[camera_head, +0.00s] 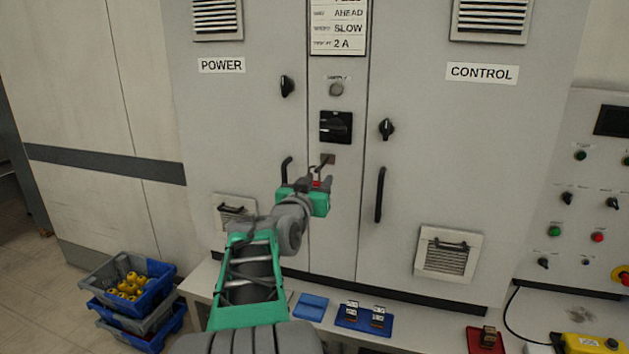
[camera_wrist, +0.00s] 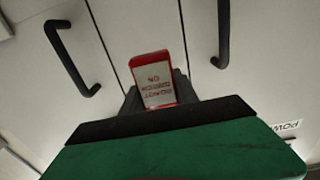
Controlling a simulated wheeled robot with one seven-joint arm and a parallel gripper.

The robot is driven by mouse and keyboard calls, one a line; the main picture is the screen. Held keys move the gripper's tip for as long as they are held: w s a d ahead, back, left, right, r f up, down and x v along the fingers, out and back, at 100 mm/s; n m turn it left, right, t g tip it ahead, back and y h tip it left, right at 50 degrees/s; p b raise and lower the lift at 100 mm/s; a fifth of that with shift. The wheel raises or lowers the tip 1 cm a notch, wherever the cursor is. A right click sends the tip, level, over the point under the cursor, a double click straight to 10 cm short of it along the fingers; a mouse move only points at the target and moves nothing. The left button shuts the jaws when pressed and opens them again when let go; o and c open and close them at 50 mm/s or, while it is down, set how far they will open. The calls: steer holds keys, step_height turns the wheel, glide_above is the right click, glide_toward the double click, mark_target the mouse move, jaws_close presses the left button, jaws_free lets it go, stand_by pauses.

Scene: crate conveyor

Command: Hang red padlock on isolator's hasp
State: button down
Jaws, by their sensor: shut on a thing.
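The red padlock (camera_wrist: 152,80) is between the fingers of my gripper (camera_wrist: 158,92), with its white label facing the wrist camera. In the head view only a small red part of the padlock (camera_head: 317,184) shows above my gripper (camera_head: 318,187), which is shut on it. The gripper is in front of the cabinet's middle panel, just below the hasp (camera_head: 328,160).
Black door handles (camera_head: 380,194) flank the middle panel. A bench below holds a blue tray (camera_head: 364,318) with dark blocks, a red tray (camera_head: 487,340) and a yellow pendant (camera_head: 590,343). Stacked crates (camera_head: 150,296) stand on the floor at left.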

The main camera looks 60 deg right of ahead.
steer(key=d, duration=0.2)
steer(key=d+f, duration=0.1)
steer(key=shift+w+d+p, duration=0.25)
steer(key=shift+d+p, duration=0.05)
steer(key=shift+p, duration=0.1)
steer(key=shift+w+d+f+b, duration=0.1)
steer(key=shift+d+f+b, duration=0.1)
steer(key=shift+d+b, duration=0.35)
steer(key=shift+a, duration=0.15)
steer(key=shift+r, duration=0.15)
steer(key=c, duration=0.9)
jaws_free()
steer(key=shift+o, duration=0.2)
